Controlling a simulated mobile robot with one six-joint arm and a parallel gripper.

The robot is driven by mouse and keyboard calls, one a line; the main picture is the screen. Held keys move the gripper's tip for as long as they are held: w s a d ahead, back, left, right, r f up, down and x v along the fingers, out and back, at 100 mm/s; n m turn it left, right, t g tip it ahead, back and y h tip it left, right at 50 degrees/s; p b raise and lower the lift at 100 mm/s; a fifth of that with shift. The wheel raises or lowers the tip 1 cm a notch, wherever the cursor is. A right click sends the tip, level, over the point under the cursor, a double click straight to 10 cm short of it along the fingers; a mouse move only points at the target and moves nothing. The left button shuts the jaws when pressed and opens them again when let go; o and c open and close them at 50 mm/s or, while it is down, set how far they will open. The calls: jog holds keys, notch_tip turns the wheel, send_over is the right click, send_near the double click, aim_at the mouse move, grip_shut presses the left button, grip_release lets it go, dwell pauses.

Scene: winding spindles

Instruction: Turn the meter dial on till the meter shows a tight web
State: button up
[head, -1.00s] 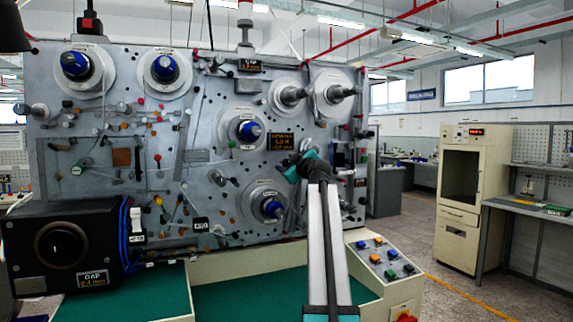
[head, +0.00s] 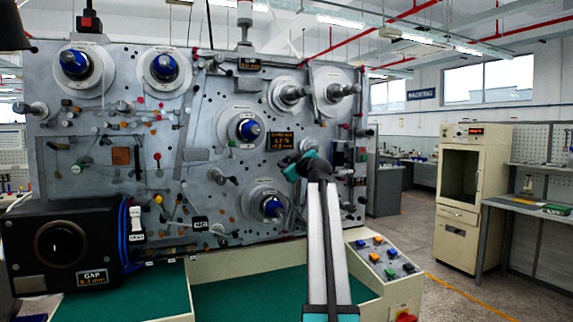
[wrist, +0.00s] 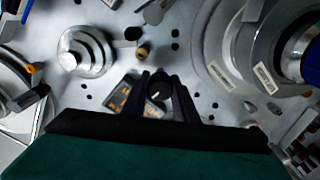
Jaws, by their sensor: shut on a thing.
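The meter (head: 283,142) is a small dark display with orange characters on the grey machine panel. Its text is too small to read surely. In the wrist view the meter (wrist: 121,96) is partly covered by a finger of my gripper. The meter dial (wrist: 159,89) is a small black round knob beside the meter, with a small pale mark on it. My gripper (wrist: 160,92) is shut on the dial, one dark finger on each side. In the head view my gripper (head: 293,168) is at the panel just below the meter, and my arm hides the dial.
The panel carries spindles with blue caps (head: 249,130) and bare metal spindles (head: 291,93) close around my gripper. A black gap box (head: 65,245) stands at the left. A button console (head: 383,257) is at lower right. Green mat (head: 235,290) lies below.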

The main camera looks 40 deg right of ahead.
jog(key=m, duration=0.3)
jog(key=shift+m, duration=2)
jog(key=o, duration=1.1)
jog(key=shift+c, duration=0.2)
jog(key=shift+s, duration=0.15)
jog(key=b+v, duration=0.1)
jog(key=v, duration=1.2)
jog(key=shift+s, duration=0.25)
jog(key=shift+a, duration=0.1)
